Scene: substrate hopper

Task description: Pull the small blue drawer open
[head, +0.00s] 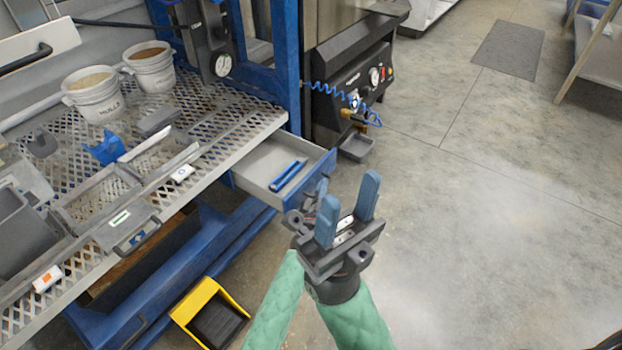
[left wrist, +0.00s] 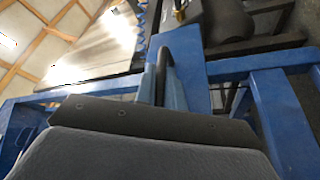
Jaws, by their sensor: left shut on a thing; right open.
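The small blue drawer (head: 262,160) stands pulled out from under the right edge of the mesh bench in the head view. Its pale inside is exposed, and a blue bar-shaped item (head: 288,175) lies in it. My left gripper (head: 316,193) is at the drawer's front, shut on what looks like its handle; my right gripper hides most of this grip. My right gripper (head: 347,209) is open and empty, just in front of the left one and closer to the camera.
The mesh bench (head: 225,125) holds two pale buckets (head: 95,93), (head: 150,66) and grey trays. A yellow-and-black bin (head: 210,313) stands on the floor below. A black machine with gauges (head: 352,88) stands behind the drawer.

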